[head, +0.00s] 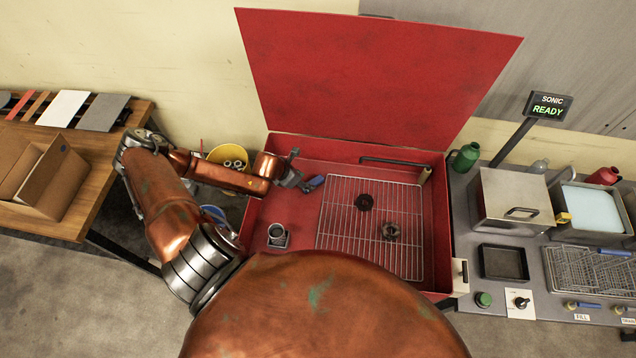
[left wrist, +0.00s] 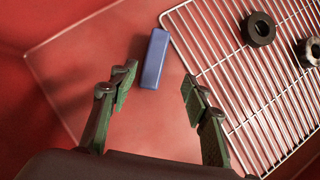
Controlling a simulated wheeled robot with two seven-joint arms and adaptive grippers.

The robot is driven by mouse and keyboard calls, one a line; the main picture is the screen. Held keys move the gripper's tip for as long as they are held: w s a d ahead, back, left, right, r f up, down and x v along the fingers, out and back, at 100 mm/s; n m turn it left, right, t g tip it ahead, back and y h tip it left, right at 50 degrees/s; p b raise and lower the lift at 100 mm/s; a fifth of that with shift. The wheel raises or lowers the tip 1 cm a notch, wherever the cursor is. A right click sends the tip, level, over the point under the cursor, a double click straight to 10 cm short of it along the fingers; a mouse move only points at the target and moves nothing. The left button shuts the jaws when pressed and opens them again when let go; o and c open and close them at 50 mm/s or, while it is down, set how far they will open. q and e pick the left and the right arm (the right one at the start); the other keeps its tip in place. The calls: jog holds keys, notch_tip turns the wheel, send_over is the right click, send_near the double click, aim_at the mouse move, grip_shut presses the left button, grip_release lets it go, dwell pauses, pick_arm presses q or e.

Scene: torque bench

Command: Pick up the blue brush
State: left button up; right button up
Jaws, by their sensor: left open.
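The blue brush (head: 314,182) lies inside the red open-lidded cabinet, left of the wire rack. In the left wrist view it shows as a plain blue bar (left wrist: 155,58), slightly tilted, with its near end roughly between the fingertips; no bristles can be made out. My left gripper (head: 299,172) reaches over the cabinet's left wall and is just left of the brush. In the left wrist view my left gripper (left wrist: 160,84) is open and empty, its fingers apart on either side below the brush. My right gripper is not in view.
The wire rack (head: 341,217) holds a dark ring (head: 364,202) and a dark gear-like part (head: 390,231). A grey cup-shaped part (head: 277,235) stands on the red floor. A black hose or bar (head: 385,161) runs along the back wall. The raised red lid (head: 370,80) stands behind.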

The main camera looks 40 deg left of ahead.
aim_at(312, 182)
pick_arm(q)
jog(key=x, duration=0.7)
jog(key=shift+w+a+f, duration=0.2)
jog(key=shift+w+a, duration=0.05)
jog(key=shift+w, duration=0.15)
jog(key=shift+w+f, duration=0.2)
jog(key=shift+f, duration=0.25)
jog(key=shift+f, duration=0.2)
grip_shut()
